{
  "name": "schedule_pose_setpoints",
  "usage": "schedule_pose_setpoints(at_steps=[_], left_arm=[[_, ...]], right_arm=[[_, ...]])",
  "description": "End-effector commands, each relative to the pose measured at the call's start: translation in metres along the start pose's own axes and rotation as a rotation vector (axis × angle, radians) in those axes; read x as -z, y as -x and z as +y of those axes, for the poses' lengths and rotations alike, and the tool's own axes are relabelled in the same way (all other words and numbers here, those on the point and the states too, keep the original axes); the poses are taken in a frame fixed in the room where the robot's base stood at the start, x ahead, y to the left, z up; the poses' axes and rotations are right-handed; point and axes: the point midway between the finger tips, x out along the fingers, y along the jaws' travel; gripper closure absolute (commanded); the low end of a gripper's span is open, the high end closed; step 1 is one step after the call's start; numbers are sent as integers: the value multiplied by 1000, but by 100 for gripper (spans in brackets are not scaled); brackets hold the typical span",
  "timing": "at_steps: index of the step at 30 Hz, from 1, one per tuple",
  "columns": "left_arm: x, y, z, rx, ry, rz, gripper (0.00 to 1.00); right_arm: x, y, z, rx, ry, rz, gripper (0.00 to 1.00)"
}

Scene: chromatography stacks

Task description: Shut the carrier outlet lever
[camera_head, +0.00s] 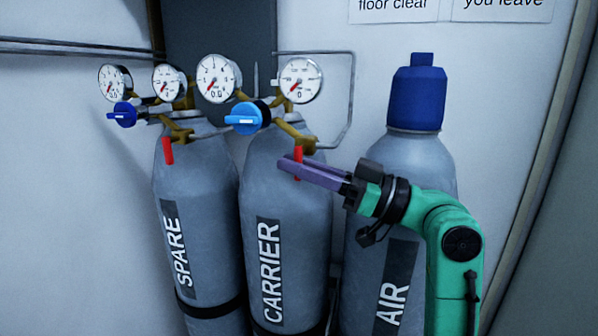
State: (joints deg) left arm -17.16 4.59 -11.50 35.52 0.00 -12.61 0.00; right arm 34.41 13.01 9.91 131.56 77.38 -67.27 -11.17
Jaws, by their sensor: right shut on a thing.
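The carrier outlet lever (298,152) is a small red handle hanging down from the brass fitting on the carrier cylinder (268,215), which is grey with a CARRIER label. My right gripper (290,168) reaches in from the right. Its purple fingers are shut on the lever and cover part of it; the red tip shows just above and below them. The light blue regulator knob (246,118) and two round gauges sit above on the carrier regulator. My left gripper is not in view.
The spare cylinder (195,195) stands to the left with its own red lever (168,151) and dark blue knob (122,114). The air cylinder (405,150) with a blue cap stands behind my right arm. Thin metal pipes run along the wall.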

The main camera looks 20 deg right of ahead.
Motion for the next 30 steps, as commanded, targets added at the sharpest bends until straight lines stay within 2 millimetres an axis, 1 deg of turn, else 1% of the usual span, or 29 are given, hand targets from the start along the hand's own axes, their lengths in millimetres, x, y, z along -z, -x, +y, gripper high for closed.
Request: schedule_pose_setpoints(at_steps=[14, 17, 20, 23, 26, 30], left_arm=[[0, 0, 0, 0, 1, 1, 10], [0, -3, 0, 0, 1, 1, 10], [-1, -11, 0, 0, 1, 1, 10], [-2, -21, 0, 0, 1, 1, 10], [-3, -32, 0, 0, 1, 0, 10], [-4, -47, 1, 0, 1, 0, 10]], right_arm=[[0, 1, 0, -1, 0, 0, 70], [-1, 6, 0, -1, 0, 1, 70], [-3, 18, 1, -3, 0, 0, 70], [-5, 38, 1, -5, 2, -1, 70], [-6, 62, 1, -4, 3, -1, 70], [-6, 98, 1, -4, 2, -1, 70]])
